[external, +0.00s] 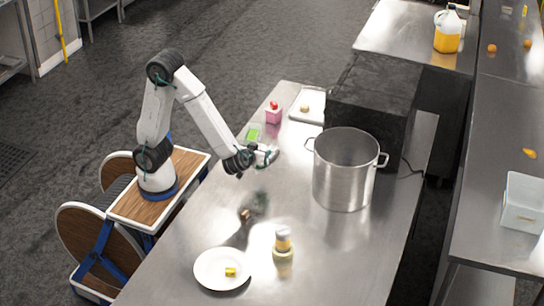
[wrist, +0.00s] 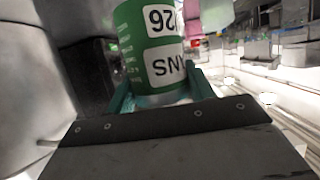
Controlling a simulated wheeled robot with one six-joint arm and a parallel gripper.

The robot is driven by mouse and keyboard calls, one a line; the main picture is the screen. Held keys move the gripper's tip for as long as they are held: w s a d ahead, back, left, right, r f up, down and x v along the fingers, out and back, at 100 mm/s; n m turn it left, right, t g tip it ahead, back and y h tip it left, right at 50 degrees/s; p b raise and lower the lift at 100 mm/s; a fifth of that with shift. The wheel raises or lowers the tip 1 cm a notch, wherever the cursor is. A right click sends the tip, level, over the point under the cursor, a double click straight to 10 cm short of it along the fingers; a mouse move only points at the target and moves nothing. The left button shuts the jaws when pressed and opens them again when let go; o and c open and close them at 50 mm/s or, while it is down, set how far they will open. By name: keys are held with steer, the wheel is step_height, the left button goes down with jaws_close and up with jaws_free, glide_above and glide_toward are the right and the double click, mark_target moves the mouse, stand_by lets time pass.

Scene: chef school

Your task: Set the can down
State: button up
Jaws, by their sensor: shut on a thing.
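The can (wrist: 150,48) is green with white label patches and dark lettering that reads upside down in the wrist view. My gripper (wrist: 160,92) is shut on it, with teal fingers on both sides of its lower part in that view. In the external view my gripper (external: 264,156) is over the steel table (external: 190,235), left of the big pot. The can is small and hard to make out there. A dark reflection on the table below the gripper suggests it is raised, but the exact gap cannot be told.
A large steel pot (external: 343,175) stands close to the right. A white plate (external: 222,285) and a bottle (external: 283,246) are in front.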

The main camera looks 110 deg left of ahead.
steer(key=shift+f, duration=2.5)
steer(key=shift+f, duration=0.1)
steer(key=o, duration=1.2)
